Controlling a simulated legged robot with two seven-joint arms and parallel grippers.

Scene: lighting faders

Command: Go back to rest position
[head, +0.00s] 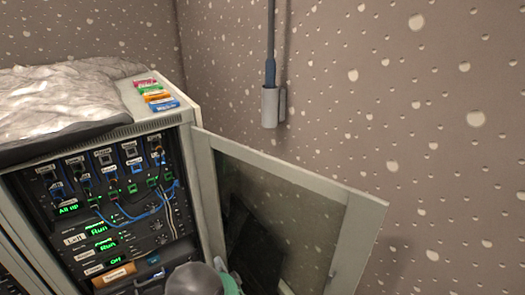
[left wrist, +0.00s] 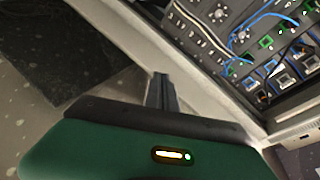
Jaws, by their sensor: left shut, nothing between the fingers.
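The rack cabinet (head: 125,127) stands at the left with its glass-paned door (head: 365,225) swung open to the right. Its panel has a row of faders (head: 105,158), blue cables (head: 150,212) and green-lit displays reading All up, Run and Off. My left gripper (left wrist: 162,78) is shut and empty in the left wrist view, beside the pale cabinet frame, with the panel at the upper right. In the head view, a grey and teal part of my left arm (head: 195,280) shows at the bottom edge, in front of the cabinet. My right gripper is in neither view.
Several coloured labelled blocks (head: 157,95) lie on the cabinet top beside a crumpled grey cover (head: 65,95). A grey holder (head: 270,107) with a pole is on the speckled wall (head: 430,120). The open door takes up room right of the cabinet.

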